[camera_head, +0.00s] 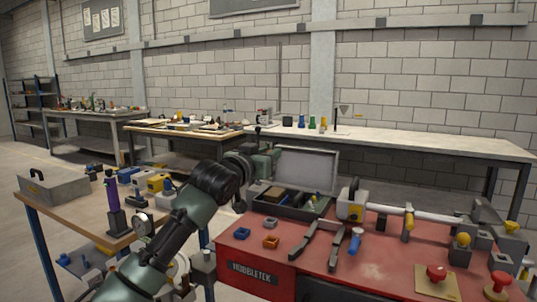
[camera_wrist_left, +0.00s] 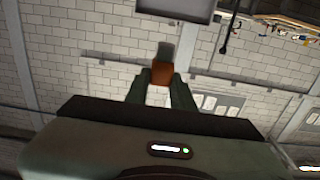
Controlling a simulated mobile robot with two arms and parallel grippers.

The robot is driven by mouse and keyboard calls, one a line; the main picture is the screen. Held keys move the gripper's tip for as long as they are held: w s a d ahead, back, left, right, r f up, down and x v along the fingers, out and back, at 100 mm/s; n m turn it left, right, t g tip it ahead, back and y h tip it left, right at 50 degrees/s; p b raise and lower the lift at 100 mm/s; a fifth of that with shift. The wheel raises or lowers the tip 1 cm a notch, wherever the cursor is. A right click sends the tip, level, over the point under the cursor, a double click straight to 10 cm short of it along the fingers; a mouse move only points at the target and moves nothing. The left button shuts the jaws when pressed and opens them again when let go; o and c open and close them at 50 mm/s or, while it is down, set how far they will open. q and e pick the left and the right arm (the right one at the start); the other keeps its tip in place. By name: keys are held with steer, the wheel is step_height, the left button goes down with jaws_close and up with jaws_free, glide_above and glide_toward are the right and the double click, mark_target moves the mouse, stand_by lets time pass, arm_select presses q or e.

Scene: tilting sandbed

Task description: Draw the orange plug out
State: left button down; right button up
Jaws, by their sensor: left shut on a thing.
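My left gripper (camera_head: 268,158) is raised beside the open case at the back left of the red bench. In the left wrist view its two dark fingers (camera_wrist_left: 162,88) are shut on the orange plug (camera_wrist_left: 162,74), a small orange block between the fingertips. A grey piece (camera_wrist_left: 165,51) shows just beyond the plug; I cannot tell if it is joined to it. The plug cannot be made out in the head view. My right gripper is in neither view.
A wooden table (camera_head: 60,205) with several parts stands left.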

arm_select(q)
steer(key=shift+s+a+r+p, duration=0.1)
steer(key=shift+s+r+p, duration=0.05)
steer(key=shift+r+p, duration=0.25)
steer(key=shift+s+a+r+p, duration=0.1)
steer(key=shift+r+p, duration=0.25)
steer(key=shift+r, duration=0.05)
stand_by(0.5)
stand_by(0.4)
steer(key=s+d, duration=0.3)
steer(key=d, duration=0.4)
steer(key=shift+s, duration=0.25)
stand_by(0.4)
